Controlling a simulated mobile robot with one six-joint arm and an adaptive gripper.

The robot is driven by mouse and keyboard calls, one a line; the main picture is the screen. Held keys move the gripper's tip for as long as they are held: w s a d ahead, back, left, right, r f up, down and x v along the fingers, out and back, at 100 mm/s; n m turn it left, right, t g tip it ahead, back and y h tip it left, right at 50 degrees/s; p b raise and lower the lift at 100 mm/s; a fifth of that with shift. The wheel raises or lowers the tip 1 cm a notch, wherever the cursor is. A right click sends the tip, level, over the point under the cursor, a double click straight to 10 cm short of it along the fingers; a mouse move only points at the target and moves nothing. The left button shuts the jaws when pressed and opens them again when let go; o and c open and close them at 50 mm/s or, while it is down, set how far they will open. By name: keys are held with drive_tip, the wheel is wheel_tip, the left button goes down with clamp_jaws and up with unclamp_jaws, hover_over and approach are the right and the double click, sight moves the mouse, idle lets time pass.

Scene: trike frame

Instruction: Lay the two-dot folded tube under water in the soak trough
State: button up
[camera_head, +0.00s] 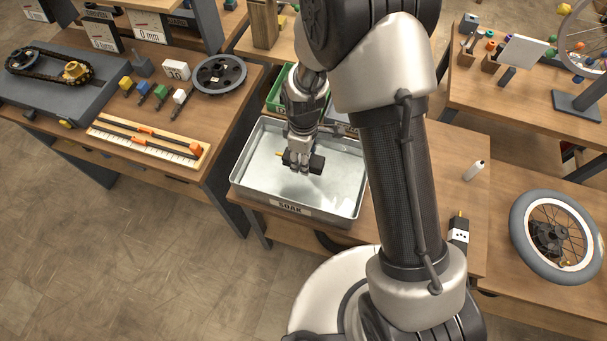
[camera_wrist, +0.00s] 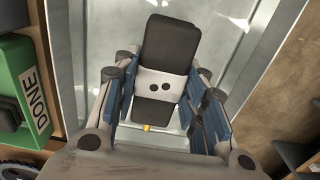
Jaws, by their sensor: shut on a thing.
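A black folded tube with a pale band bearing two dots (camera_wrist: 172,42) is between the fingers of my gripper (camera_wrist: 165,95) in the wrist view. The fingers are shut on it from both sides. In the head view my gripper (camera_head: 301,158) points down inside the outline of the metal soak trough (camera_head: 290,207), and the dark tube (camera_head: 316,164) shows at its fingertips. The trough has a "SOAK" label on its front wall and a pale interior. I cannot tell whether the tube touches the water.
A green "DONE" bin (camera_wrist: 22,85) stands beside the trough, partly hidden behind my arm in the head view. Another black tube with a dotted white band (camera_head: 460,235) lies on the right bench near a white bottle (camera_head: 475,170). A wheel (camera_head: 555,237) lies farther right.

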sight(304, 178)
wheel_tip(304, 178, down, 8)
drive_tip(key=shift+f+b, duration=0.1)
drive_tip(key=shift+b, duration=0.95)
drive_tip(key=shift+f, duration=0.25)
drive_tip(key=o, duration=1.2)
drive_tip(key=shift+c, duration=0.2)
drive_tip(key=shift+r, duration=0.15)
